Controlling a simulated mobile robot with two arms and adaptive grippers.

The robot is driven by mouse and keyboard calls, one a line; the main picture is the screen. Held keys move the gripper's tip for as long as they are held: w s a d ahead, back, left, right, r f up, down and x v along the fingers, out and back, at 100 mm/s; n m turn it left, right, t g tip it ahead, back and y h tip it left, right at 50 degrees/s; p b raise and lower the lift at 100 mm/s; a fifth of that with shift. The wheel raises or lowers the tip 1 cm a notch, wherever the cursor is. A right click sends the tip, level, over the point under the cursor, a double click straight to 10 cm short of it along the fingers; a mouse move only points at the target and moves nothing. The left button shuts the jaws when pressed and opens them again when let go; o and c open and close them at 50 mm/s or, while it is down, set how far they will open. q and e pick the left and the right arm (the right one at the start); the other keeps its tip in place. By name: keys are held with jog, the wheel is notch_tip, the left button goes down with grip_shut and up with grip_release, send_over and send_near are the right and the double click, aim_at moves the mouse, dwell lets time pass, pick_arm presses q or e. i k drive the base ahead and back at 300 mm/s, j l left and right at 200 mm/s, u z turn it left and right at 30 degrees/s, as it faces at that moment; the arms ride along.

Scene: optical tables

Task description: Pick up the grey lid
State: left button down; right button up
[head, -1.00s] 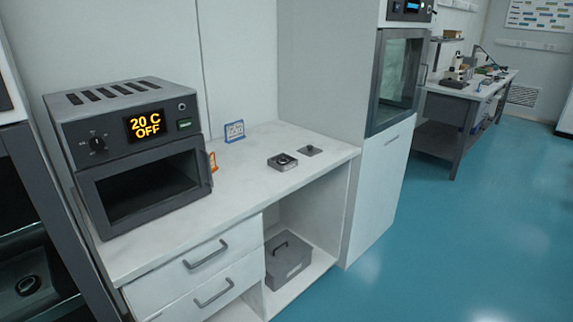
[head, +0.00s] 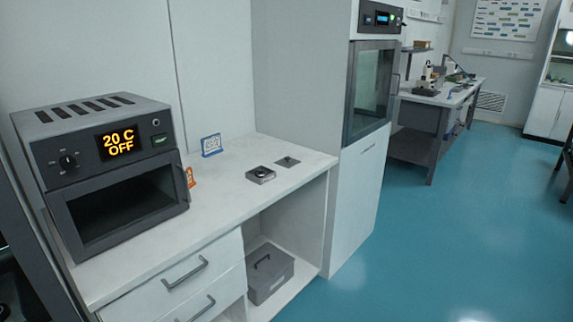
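A small flat grey square with a little knob, which looks like the grey lid (head: 287,162), lies on the white counter (head: 225,205). Just left of it, and apart from it, sits a small grey square box (head: 260,175) with a dark round centre. Neither of my grippers shows in the head view.
A grey oven (head: 103,170) reading "20 C OFF" stands on the counter's left. A blue-framed sign (head: 211,145) stands at the back. A grey handled box (head: 269,272) sits on the shelf below. A tall cabinet (head: 355,170) borders the right. The blue floor (head: 450,240) is open.

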aim_at(288, 162)
jog(key=u, duration=0.55)
jog(key=i+l+u, duration=0.2)
jog(key=l+u, duration=0.2)
jog(key=l, duration=0.15)
jog(key=i+l+u, duration=0.1)
jog(key=l+u, duration=0.3)
jog(key=l, duration=0.15)
jog(key=l+u, duration=0.4)
jog(key=l, duration=0.2)
